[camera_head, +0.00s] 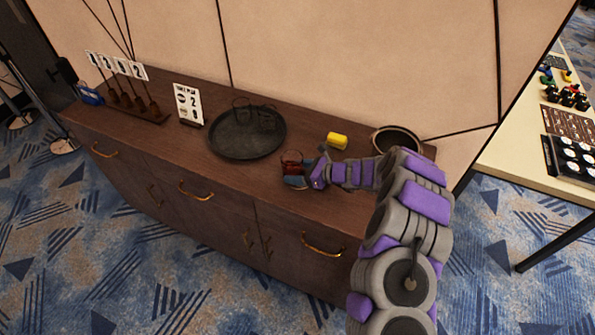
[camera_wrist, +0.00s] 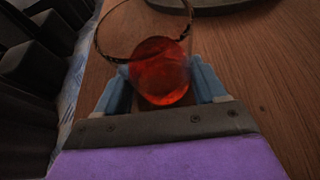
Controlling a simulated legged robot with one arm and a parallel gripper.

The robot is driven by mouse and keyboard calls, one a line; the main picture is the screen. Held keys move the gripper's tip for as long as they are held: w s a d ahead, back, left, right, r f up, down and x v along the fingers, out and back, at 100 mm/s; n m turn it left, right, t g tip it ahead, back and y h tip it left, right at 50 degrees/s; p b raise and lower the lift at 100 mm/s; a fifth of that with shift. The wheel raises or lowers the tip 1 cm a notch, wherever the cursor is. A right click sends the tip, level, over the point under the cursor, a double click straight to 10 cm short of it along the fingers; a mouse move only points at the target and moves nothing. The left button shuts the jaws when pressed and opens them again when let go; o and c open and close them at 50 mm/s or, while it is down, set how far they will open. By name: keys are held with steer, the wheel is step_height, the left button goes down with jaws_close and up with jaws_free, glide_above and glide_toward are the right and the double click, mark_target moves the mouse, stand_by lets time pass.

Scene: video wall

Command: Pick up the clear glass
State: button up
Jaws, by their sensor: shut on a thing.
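A clear glass (camera_wrist: 140,38) with red contents (camera_wrist: 162,72) stands between the two blue fingers of my gripper (camera_wrist: 165,88) in the wrist view. The fingers are shut on its sides. In the head view the glass (camera_head: 291,161) shows small and reddish near the front edge of the wooden cabinet top, with my gripper (camera_head: 299,176) at it. The glass looks upright. I cannot tell whether its base touches the wood.
On the cabinet top (camera_head: 225,179), a dark round tray (camera_head: 245,147) holds what look like clear glasses. A wall (camera_head: 300,60) rises behind.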

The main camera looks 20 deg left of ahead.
mark_target(300, 161)
steer(key=shift+d+f, duration=0.1)
steer(key=shift+d, duration=0.05)
steer(key=shift+c, duration=1.4)
steer(key=shift+d, duration=0.35)
steer(key=shift+c, duration=0.8)
steer(key=shift+a+r, duration=0.1)
steer(key=shift+r, duration=0.1)
steer(key=shift+a, duration=0.1)
steer(key=shift+a+r, duration=0.15)
steer(key=shift+r, duration=0.3)
steer(key=r, duration=0.1)
steer(key=r+p, duration=0.1)
steer(key=r, duration=0.2)
steer(key=shift+d+r, duration=0.1)
steer(key=shift+d, duration=0.15)
steer(key=shift+a+r+p, duration=0.1)
steer(key=shift+r+p, duration=0.7)
steer(key=shift+r, duration=1.55)
